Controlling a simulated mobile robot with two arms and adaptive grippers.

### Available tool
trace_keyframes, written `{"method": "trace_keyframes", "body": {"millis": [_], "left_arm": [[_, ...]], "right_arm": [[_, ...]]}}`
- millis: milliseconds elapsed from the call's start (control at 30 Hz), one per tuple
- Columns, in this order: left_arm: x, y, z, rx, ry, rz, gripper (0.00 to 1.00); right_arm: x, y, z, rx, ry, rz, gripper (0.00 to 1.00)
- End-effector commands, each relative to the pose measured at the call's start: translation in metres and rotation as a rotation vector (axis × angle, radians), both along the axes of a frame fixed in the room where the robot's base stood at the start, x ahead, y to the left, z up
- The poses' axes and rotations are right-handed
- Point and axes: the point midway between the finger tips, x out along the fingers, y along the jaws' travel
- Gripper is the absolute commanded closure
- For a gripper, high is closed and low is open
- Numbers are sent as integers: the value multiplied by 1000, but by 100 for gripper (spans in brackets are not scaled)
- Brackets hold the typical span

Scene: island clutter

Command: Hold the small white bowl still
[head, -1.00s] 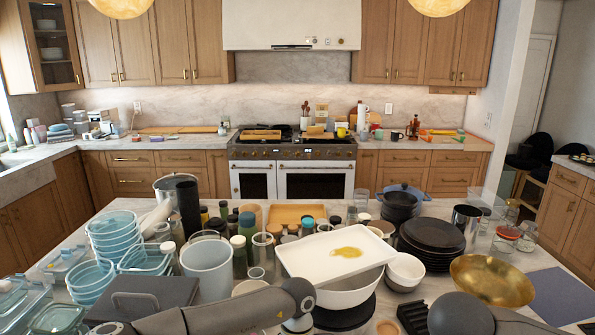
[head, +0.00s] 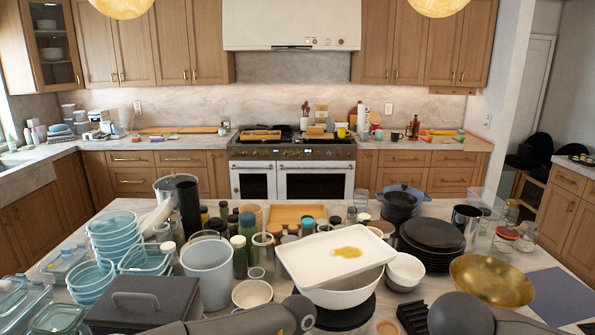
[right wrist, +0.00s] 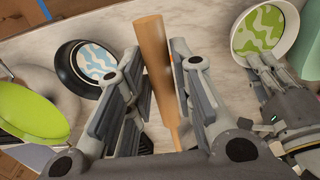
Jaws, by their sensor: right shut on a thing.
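In the right wrist view a white bowl (right wrist: 284,22) with a green wavy pattern inside sits at the upper right. My left gripper (right wrist: 258,66) is at its near rim; whether it grips the rim is unclear. My right gripper (right wrist: 154,72) has its fingers on both sides of a long wooden tool (right wrist: 153,45), thicker at its far end. In the head view one small white bowl (head: 252,293) stands left of the large white bowl, and another (head: 406,269) stands right of it. Which one the wrist view shows is unclear. Both grippers are outside the head view.
A white board (head: 310,253) with a yellow stain lies on the large white bowl (head: 345,296). Black plates (head: 432,235), a gold bowl (head: 490,279), a white bucket (head: 207,272) and a grey lidded box (head: 140,306) crowd the island. A dark bowl (right wrist: 83,84) lies left of my right gripper.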

Motion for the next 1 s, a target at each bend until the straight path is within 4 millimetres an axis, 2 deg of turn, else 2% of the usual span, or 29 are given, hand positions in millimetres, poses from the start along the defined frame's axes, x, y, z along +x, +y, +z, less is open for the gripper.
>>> {"method": "trace_keyframes", "body": {"millis": [200, 233, 333, 533, 667, 733, 900, 1000], "left_arm": [[1, 1, 0, 1, -2, 1, 92], [1, 1, 0, 0, -2, 1, 86], [1, 1, 0, 0, -2, 1, 99], [1, 1, -1, 2, -3, 2, 100], [1, 1, -1, 2, -3, 2, 100], [1, 1, -1, 2, -3, 2, 100], [1, 1, -1, 2, -3, 2, 100], [1, 1, -1, 2, -3, 2, 100]], "right_arm": [[0, 0, 0, 0, 0, 0, 100], [0, 0, 0, 0, 0, 0, 100], [0, 0, 0, 0, 0, 0, 100], [-3, 1, 1, 0, -1, 12, 100], [-18, 7, 6, 0, -4, 84, 100], [-32, 12, 12, -1, -5, 149, 100], [-66, 19, 37, -2, -8, 335, 100], [-65, 25, 46, -1, -5, 464, 100]]}}
